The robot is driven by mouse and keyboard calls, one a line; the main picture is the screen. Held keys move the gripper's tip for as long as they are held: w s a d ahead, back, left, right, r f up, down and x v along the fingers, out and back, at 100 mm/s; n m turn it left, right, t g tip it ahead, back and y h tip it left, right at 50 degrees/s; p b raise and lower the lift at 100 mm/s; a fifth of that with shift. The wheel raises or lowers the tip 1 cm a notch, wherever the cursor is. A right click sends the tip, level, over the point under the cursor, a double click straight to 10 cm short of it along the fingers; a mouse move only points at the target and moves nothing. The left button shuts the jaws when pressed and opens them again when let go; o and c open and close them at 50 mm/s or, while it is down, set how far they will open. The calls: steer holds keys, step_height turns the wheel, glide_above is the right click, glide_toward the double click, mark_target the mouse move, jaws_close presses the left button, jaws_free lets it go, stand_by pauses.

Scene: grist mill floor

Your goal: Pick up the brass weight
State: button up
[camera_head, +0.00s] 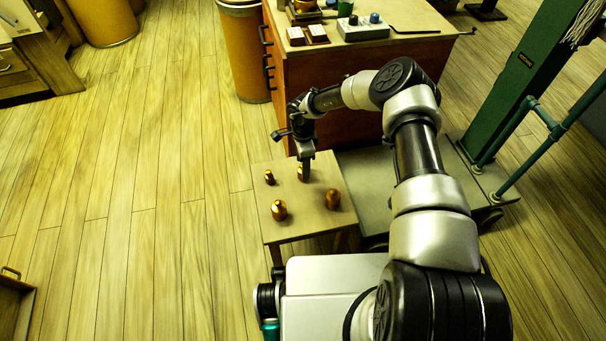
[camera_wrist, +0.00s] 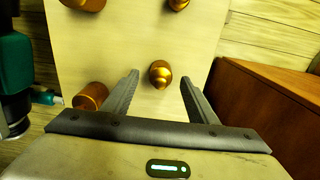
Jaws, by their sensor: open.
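Several brass weights stand upright on a small wooden table. In the wrist view one brass weight (camera_wrist: 160,74) lies between the fingertips of my gripper (camera_wrist: 159,86), with bare tabletop showing on both sides of it. My gripper is open, and neither finger appears to touch the weight. In the head view my gripper (camera_head: 306,170) points down at the table's far side and partly hides this weight (camera_head: 300,172). Other weights stand at the left (camera_head: 269,177), front (camera_head: 279,210) and right (camera_head: 333,200) of the tabletop.
The small table (camera_head: 308,225) has bare room between the weights. A wooden cabinet (camera_head: 340,80) with a balance or boxes on top stands just behind it. A green post (camera_head: 520,75) with rails and a low platform (camera_head: 375,185) is at the right. Open plank floor lies left.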

steer(key=shift+f, duration=0.95)
steer(key=shift+w+r, duration=0.1)
jaws_close()
